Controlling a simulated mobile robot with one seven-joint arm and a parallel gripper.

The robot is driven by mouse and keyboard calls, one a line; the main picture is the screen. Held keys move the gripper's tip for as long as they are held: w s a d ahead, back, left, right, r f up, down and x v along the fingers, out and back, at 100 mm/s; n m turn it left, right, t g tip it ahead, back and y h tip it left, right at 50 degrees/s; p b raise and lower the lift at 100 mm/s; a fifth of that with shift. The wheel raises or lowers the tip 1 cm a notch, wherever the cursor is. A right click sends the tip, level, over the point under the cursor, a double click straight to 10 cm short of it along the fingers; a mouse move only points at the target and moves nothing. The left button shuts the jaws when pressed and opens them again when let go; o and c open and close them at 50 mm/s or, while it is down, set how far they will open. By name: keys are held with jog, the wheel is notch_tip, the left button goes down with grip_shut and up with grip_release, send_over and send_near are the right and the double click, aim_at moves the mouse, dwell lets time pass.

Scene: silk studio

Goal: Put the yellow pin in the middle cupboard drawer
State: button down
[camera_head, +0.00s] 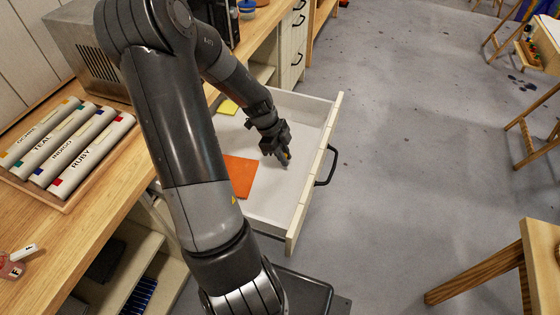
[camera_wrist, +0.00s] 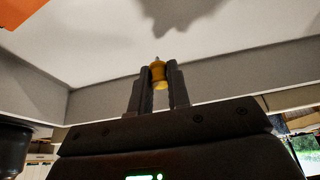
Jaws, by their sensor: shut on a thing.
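The yellow pin (camera_wrist: 158,74) is clamped between the two fingers of my gripper (camera_wrist: 158,90) in the wrist view, with its thin metal tip pointing away from the palm. In the head view my gripper (camera_head: 284,160) is inside the open drawer (camera_head: 303,185), over its white floor and near its front panel. A bit of yellow shows at the fingertips. I cannot tell whether the pin touches the drawer floor. The drawer is pulled well out of the cupboard and has a black handle (camera_head: 328,165).
An orange sheet (camera_head: 240,176) and a yellow piece (camera_head: 228,107) lie in the drawer. On the worktop, a tray (camera_head: 70,203) holds several labelled rolls. Closed drawers (camera_head: 293,50) stand farther back. A wooden stool (camera_head: 520,255) is at the right. The floor beside the drawer is clear.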

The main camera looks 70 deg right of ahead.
jog(key=shift+f, duration=2)
jog(key=shift+f, duration=0.1)
jog(key=c, duration=1.4)
grip_release()
jog(key=shift+o, duration=0.2)
jog(key=v, duration=1.2)
